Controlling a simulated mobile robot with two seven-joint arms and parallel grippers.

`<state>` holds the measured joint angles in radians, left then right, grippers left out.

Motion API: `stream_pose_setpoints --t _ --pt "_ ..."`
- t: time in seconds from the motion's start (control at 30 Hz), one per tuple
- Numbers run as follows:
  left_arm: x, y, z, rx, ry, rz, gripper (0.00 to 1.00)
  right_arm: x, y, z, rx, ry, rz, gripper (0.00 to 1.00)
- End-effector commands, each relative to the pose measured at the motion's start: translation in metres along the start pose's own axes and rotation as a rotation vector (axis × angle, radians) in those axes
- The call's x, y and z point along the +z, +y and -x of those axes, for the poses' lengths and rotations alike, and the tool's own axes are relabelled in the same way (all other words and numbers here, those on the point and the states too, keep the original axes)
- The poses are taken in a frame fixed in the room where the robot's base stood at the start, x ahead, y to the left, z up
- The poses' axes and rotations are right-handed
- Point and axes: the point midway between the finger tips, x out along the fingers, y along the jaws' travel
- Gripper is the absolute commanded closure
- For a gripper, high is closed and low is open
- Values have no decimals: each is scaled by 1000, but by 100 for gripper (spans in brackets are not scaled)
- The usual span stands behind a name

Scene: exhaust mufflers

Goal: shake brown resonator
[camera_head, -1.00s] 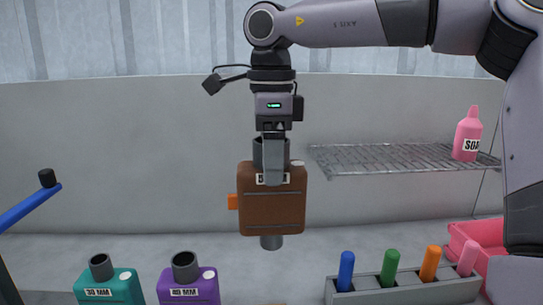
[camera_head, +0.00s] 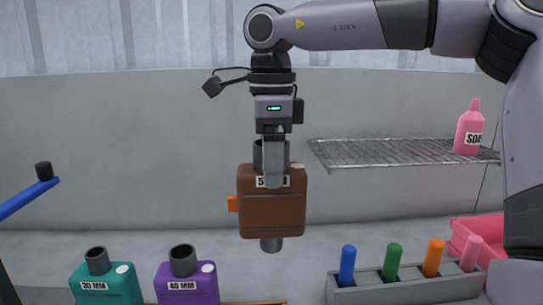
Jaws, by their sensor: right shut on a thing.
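The brown resonator (camera_head: 272,214) hangs upright in mid-air near the middle of the view. It has a dark pipe opening at the top, a short pipe at the bottom, an orange tab on its left side and a partly covered white label. My right gripper (camera_head: 273,180) points down and is shut on it at the top, in front of the upper pipe. The far finger is hidden. My left gripper is not in view.
A teal 30 MM resonator (camera_head: 105,288) and a purple 40 MM resonator (camera_head: 187,287) stand below left. A grey rack (camera_head: 405,291) holds several coloured pegs. A wire shelf (camera_head: 385,152) carries a pink soap bottle (camera_head: 468,130). A pink bin (camera_head: 488,230) and a blue bar (camera_head: 30,197) flank the scene.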

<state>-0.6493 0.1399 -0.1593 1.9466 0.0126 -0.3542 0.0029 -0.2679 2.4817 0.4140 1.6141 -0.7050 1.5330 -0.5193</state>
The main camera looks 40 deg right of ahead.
Motion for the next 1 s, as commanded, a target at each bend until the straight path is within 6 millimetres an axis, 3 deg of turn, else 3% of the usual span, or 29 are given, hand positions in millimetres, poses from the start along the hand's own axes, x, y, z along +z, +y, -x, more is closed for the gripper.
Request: stream_pose_setpoints --t 0.13,0.17,0.27,0.4,0.53,0.67,0.8,0.93,1.0 --pt "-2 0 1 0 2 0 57 1 -1 34 -9 -7 -2 89" --pt "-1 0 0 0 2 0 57 0 0 33 -5 -3 0 89" --pt "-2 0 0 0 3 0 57 -1 1 1 5 3 2 89" --pt "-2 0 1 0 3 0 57 1 -1 35 -9 -7 -1 89" --pt "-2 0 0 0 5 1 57 -1 1 0 4 2 2 89" --pt "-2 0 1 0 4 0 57 1 -1 35 -9 -7 -1 89" --pt "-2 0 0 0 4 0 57 0 1 0 2 0 2 89" --pt "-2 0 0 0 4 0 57 1 0 34 -7 -5 -1 89" --pt "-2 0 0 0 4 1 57 -1 1 14 4 1 3 89"
